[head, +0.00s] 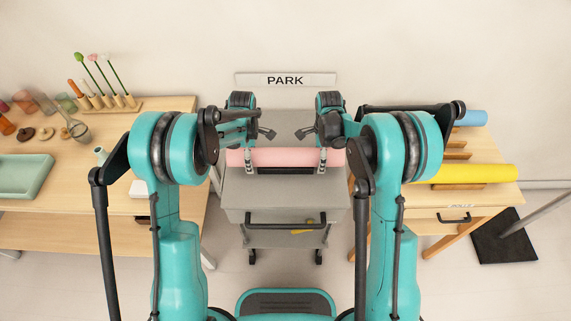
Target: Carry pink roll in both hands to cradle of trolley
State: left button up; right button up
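The pink roll (285,157) lies crosswise over the top of the grey trolley (285,198), below the PARK sign. A dark cradle part (285,171) shows just under the roll's middle; the rest of the cradle is hidden. My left gripper (260,153) is at the roll's left part, with its fingers spread wide. One finger reaches down over the roll and the other points inward above it. My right gripper (309,154) is at the right part in the same way, fingers spread. I cannot tell whether the fingers touch the roll.
On the left, a wooden table (100,206) holds a green tray (25,175), flower stems and small items. On the right, a table holds a yellow roll (470,173) and a blue roll (472,118). A dark base with a pole (505,240) stands at the far right.

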pick_arm(q)
jog(key=shift+r, duration=0.1)
notch_tip(320, 180, up, 12)
jog(key=shift+w+f, duration=0.15)
pick_arm(e)
jog(key=shift+r, duration=0.1)
notch_tip(320, 180, up, 12)
jog(key=shift+w+f, duration=0.1)
jog(key=shift+w, duration=0.05)
dwell(0.4)
dwell(0.4)
